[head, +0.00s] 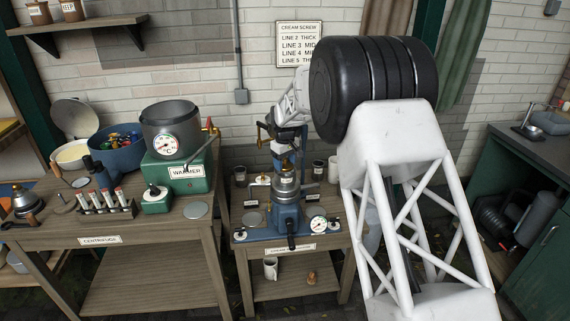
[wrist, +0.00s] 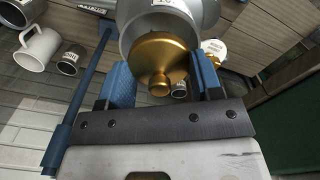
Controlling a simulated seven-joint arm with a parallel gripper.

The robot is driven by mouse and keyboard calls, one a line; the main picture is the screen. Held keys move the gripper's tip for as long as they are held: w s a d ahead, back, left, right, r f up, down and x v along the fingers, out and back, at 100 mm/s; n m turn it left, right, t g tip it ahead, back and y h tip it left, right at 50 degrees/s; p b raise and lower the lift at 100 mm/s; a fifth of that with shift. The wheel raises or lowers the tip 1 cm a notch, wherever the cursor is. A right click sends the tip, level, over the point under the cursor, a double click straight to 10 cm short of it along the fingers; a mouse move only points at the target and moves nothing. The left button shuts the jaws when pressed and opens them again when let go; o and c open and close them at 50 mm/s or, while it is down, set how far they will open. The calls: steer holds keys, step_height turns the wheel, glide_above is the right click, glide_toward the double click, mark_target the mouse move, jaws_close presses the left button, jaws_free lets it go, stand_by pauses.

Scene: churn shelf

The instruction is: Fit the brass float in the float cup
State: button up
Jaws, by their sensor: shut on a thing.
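My gripper (wrist: 165,80) is shut on the brass float (wrist: 158,60), with one blue finger on each side of it. The float is a round gold disc with a small knob facing the wrist camera. The grey metal float cup (wrist: 133,38) lies right behind it in the wrist view. In the head view the float (head: 286,165) is small and partly hidden under my gripper, just over the cup (head: 286,184) on top of the blue machine. I cannot tell whether the float is above the rim or partly inside it.
The blue machine (head: 287,216) stands on a small wooden table with a dial gauge (head: 318,224) and dark jars (head: 318,170) around it. A white mug (head: 270,268) is on the lower shelf. The left table holds a green warmer (head: 180,168) and a rack of tubes (head: 105,203).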

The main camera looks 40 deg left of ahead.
steer(key=shift+r, duration=0.55)
stand_by(0.6)
steer(key=shift+f, duration=1.4)
stand_by(1.8)
steer(key=o, duration=1.2)
steer(key=shift+r, duration=0.15)
steer(key=shift+r, duration=3.6)
